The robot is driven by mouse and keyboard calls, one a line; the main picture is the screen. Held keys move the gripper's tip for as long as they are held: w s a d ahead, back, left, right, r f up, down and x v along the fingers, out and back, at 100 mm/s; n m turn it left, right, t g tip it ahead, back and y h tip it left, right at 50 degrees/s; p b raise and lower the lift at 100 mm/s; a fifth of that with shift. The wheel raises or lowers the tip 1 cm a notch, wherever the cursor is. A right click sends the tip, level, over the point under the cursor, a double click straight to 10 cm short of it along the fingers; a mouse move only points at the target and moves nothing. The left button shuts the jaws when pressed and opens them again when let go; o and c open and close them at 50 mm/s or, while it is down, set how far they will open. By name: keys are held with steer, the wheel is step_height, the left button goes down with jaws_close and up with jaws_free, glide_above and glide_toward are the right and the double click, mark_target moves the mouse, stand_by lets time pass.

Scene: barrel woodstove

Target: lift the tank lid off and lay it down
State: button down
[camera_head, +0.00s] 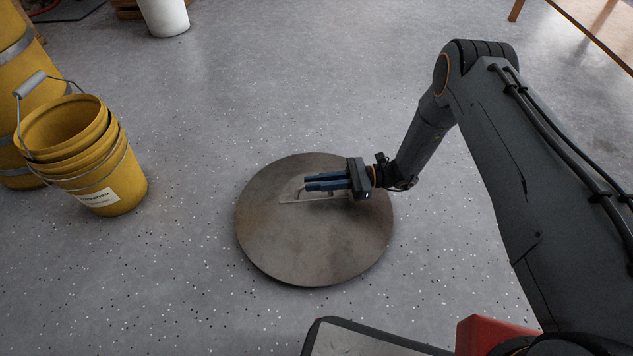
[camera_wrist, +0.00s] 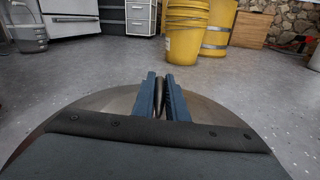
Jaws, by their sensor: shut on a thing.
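The tank lid (camera_head: 315,240) is a round, brown-grey metal disc. In the head view it is in the middle, lying flat at or close to the floor; I cannot tell whether it touches. A thin handle (camera_head: 299,193) stands on a pale plate on its upper half. My gripper (camera_head: 307,184) reaches in from the right with its blue fingers over the lid, shut on the handle. In the wrist view, the fingers (camera_wrist: 161,84) close around a dark bar, and the lid (camera_wrist: 105,103) spreads out below them. The fingers hide part of the handle.
A white bucket (camera_head: 164,15) is at the back. A wooden table (camera_head: 605,25) is at the top right. Speckled grey floor (camera_head: 300,95) is clear around the lid.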

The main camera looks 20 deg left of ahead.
steer(key=shift+f, duration=0.15)
steer(key=c, duration=1.7)
jaws_free()
steer(key=shift+f, duration=0.1)
steer(key=shift+d, duration=0.1)
steer(key=p+v, duration=0.2)
steer(key=v, duration=0.5)
steer(key=shift+w+d, duration=0.2)
